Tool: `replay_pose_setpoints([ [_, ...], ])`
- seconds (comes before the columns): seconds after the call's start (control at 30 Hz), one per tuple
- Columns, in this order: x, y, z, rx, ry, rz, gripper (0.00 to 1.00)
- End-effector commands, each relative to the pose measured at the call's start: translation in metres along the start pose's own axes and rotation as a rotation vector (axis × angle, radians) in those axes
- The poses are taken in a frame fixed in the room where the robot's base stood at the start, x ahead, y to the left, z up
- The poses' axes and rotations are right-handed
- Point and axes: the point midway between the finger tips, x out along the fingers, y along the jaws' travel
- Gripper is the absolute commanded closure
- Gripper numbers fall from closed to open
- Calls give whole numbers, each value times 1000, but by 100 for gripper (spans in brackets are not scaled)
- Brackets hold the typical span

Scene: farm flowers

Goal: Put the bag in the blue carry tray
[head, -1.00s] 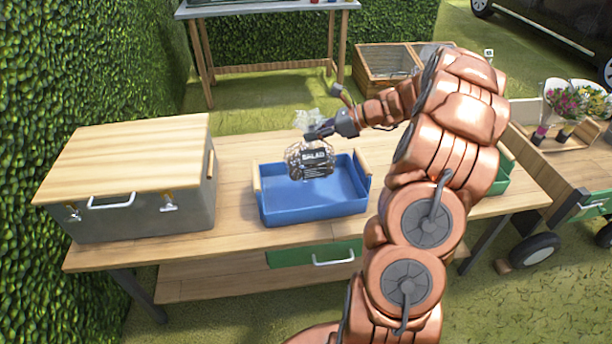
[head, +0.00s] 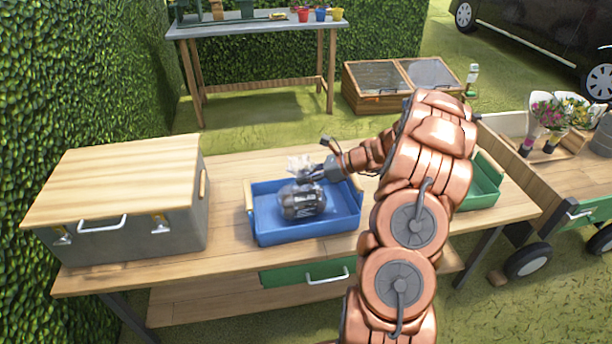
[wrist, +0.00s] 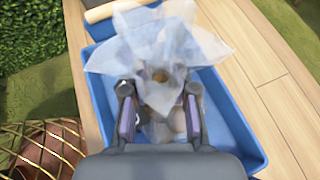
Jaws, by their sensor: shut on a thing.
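The bag (head: 301,201) is clear plastic with a dark label and a gathered top. It is inside the outline of the blue carry tray (head: 262,236), low between its walls; I cannot tell whether it touches the floor. My gripper (head: 313,176) is shut on the bag's gathered neck from above right. In the wrist view, the bag's flared clear top (wrist: 160,50) spreads above my two fingers (wrist: 160,108), and the blue tray (wrist: 250,158) surrounds it. The bag's lower part is mostly hidden there.
A grey chest with a wooden lid (head: 120,185) stands left of the tray on the wooden table (head: 225,205). A green tray (head: 485,182) is to the right, partly behind my arm. A cart with flowers (head: 555,115) stands at far right.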

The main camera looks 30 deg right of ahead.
Motion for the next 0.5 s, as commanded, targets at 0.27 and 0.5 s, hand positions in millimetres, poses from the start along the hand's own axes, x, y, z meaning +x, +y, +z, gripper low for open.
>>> replay_pose_setpoints([
  [0.27,1,0,-1,-1,-1,0,70],
  [0.5,1,0,-1,-1,0,0,45],
])
